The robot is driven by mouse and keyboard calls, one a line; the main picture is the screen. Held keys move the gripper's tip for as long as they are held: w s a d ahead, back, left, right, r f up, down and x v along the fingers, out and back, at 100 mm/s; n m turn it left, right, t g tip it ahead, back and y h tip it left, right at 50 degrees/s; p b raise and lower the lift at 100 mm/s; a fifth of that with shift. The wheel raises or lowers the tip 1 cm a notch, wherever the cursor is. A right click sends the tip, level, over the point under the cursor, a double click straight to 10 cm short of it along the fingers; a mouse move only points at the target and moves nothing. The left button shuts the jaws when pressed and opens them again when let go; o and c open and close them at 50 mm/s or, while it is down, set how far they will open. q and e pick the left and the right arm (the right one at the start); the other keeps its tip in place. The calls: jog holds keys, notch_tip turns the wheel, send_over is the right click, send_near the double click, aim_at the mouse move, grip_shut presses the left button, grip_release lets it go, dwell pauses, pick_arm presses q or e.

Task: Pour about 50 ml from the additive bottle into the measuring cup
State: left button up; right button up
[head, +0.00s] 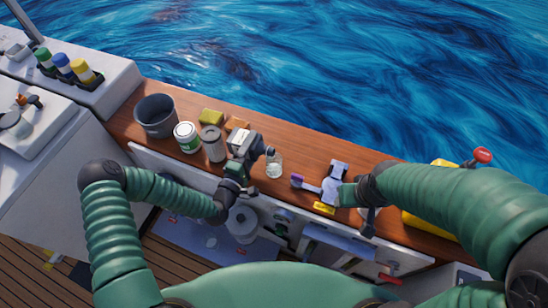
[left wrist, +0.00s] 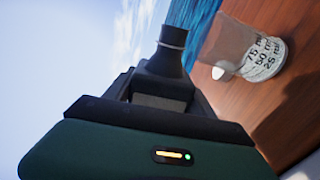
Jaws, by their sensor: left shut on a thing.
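The additive bottle (head: 256,147) is held tilted by my left gripper (head: 240,160), its dark neck pointing right. In the left wrist view the bottle's black neck (left wrist: 166,62) rises above the gripper body. The measuring cup (head: 274,167) is clear and stands upright on the wooden ledge, just right of the bottle's mouth. It also shows in the left wrist view (left wrist: 262,58), with 75, 50 and 25 ml marks. I see no stream between them, and the liquid level is unclear. My right gripper (head: 325,187) is over the ledge, right of the cup; its jaw state is unclear.
A dark bucket (head: 141,116), a white-and-green can (head: 187,137), a grey can (head: 212,144) and a yellow sponge (head: 211,116) stand left of the bottle. A purple-tipped item (head: 297,180) lies near my right gripper. Water lies beyond the ledge (head: 375,160).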

pick_arm(q)
jog(key=shift+r, duration=0.2)
dwell(0.3)
jog(key=shift+w+a+r+m, duration=0.1)
jog(key=shift+m, duration=0.3)
dwell(0.4)
jog(key=shift+r+m+p, duration=0.2)
jog(key=shift+m+p, duration=0.1)
jog(key=shift+p, duration=0.1)
dwell(1.4)
jog(key=shift+a+f+n+b, duration=0.15)
jog(key=shift+f+n+b, duration=0.45)
jog(key=shift+f+b, duration=0.2)
jog(key=n, duration=0.2)
jog(key=shift+r+n, duration=0.2)
jog(key=shift+n, duration=0.1)
